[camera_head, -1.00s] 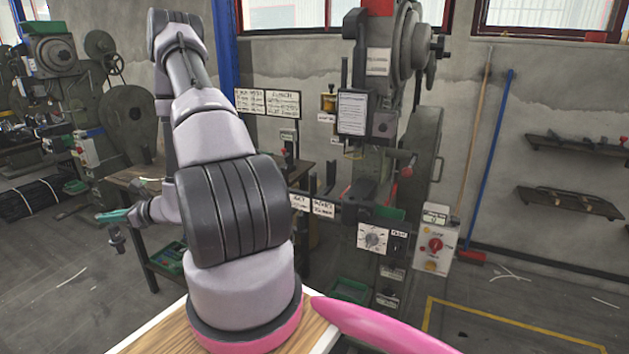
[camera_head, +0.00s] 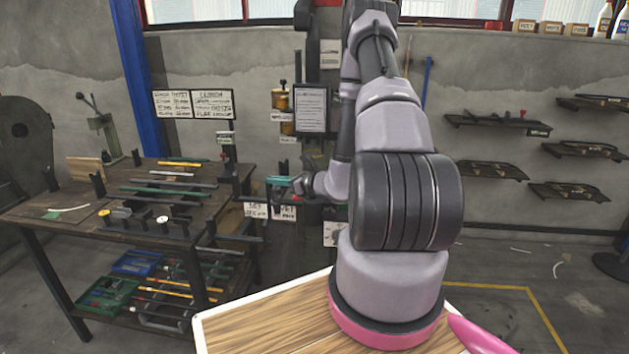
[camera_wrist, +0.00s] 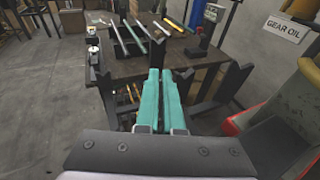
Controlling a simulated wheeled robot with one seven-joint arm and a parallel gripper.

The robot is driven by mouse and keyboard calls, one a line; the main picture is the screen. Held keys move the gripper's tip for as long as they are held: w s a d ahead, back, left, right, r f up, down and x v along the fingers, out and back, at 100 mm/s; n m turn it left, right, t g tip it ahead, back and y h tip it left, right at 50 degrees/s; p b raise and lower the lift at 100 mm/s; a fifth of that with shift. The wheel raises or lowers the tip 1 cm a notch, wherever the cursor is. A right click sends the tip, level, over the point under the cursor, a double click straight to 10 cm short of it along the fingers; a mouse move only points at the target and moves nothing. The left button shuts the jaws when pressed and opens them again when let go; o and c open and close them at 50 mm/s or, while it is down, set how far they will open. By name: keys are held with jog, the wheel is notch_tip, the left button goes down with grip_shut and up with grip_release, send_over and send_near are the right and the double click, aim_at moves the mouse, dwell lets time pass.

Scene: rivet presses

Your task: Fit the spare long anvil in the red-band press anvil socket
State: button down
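My gripper (camera_head: 280,182) is in front of the press and to the right of the workbench. In the wrist view its teal fingers (camera_wrist: 159,98) lie close side by side and look shut, with no part visible between them. A press (camera_head: 322,62) stands behind my arm. The arm hides most of it, so its anvil socket does not show and I cannot make out a red band. Several small parts (camera_head: 162,219) stand along the front of the workbench (camera_head: 60,215). I cannot tell whether one is the spare long anvil.
Bars and tools lie on the bench top, and blue (camera_head: 138,262) and green (camera_head: 103,294) trays sit on its lower shelf. A blue post (camera_head: 140,75) rises behind it. Wall shelves (camera_head: 497,122) hang at the right. In the wrist view, a GEAR OIL label (camera_wrist: 287,27) is at the right.

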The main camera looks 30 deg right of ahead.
jog(key=s+d+r+n+g+y, duration=0.1)
jog(key=s+d+r, duration=0.1)
jog(key=s, duration=0.3)
jog(key=s+d+r+n+g+y, duration=0.1)
jog(key=s+d+r, duration=0.1)
jog(key=s, duration=0.4)
jog(key=shift+d+n+y, duration=0.3)
jog(key=shift+d+y, duration=0.1)
jog(key=shift+d, duration=0.15)
jog(key=shift+s, duration=0.1)
jog(key=w+d+f, duration=0.4)
jog(key=w+d, duration=0.3)
jog(key=w, duration=0.3)
jog(key=shift+w+d, duration=0.25)
jog(key=shift+w, duration=0.1)
dwell(0.8)
jog(key=shift+f, duration=0.1)
jog(key=c, duration=1)
grip_release()
